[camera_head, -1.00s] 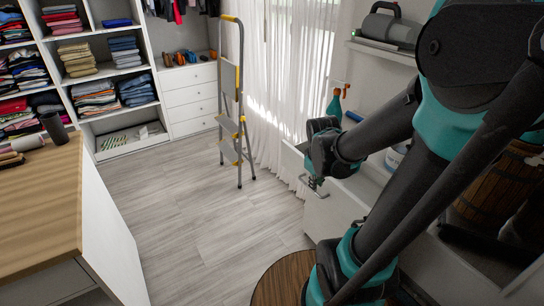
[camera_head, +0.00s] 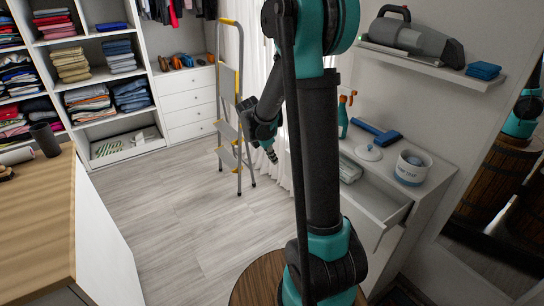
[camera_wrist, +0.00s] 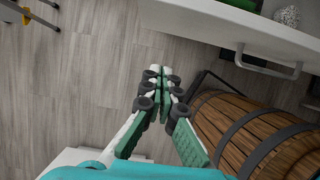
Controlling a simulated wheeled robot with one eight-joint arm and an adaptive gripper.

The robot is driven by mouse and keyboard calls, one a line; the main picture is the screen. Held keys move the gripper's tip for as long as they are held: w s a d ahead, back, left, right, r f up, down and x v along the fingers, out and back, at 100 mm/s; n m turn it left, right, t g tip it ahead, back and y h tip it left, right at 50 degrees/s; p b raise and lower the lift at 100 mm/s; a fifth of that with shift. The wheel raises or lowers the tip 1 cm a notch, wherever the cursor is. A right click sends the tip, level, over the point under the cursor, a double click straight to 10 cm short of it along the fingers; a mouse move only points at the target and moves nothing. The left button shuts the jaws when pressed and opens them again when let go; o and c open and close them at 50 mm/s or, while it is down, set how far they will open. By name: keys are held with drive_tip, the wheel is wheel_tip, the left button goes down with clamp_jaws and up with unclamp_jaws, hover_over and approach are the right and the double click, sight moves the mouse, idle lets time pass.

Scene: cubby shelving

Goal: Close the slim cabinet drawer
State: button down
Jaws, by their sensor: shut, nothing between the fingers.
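The slim white cabinet (camera_head: 440,178) stands on the right in the head view. Its top drawer (camera_head: 392,212) is pulled out and I can see into it. My arm hides part of the drawer and its front. My gripper (camera_head: 272,156) is out over the floor, left of the drawer and apart from it. In the wrist view my gripper (camera_wrist: 166,72) is shut and empty.
A stepladder (camera_head: 230,110) stands behind my gripper. A tub (camera_head: 411,167), a lidded dish (camera_head: 369,152) and spray bottle (camera_head: 343,115) are on the cabinet. A wooden barrel (camera_wrist: 250,130) is right of the fingers. A wood-topped counter (camera_head: 40,215) stands left; floor between is clear.

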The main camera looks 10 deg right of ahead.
drive_tip(key=shift+w+d+f, duration=0.35)
drive_tip(key=shift+d+f, duration=0.65)
drive_tip(key=shift+w+d+f, duration=0.35)
drive_tip(key=shift+d+f, duration=0.6)
drive_tip(key=shift+d, duration=0.1)
drive_tip(key=shift+w+d+f, duration=0.35)
drive_tip(key=shift+d+f, duration=0.65)
drive_tip(key=w+d, duration=0.2)
drive_tip(key=d, duration=0.4)
drive_tip(key=w+d, duration=0.2)
drive_tip(key=d, duration=0.4)
drive_tip(key=w+d, duration=0.2)
drive_tip(key=d, duration=0.4)
drive_tip(key=shift+w, duration=0.25)
drive_tip(key=shift+d, duration=0.1)
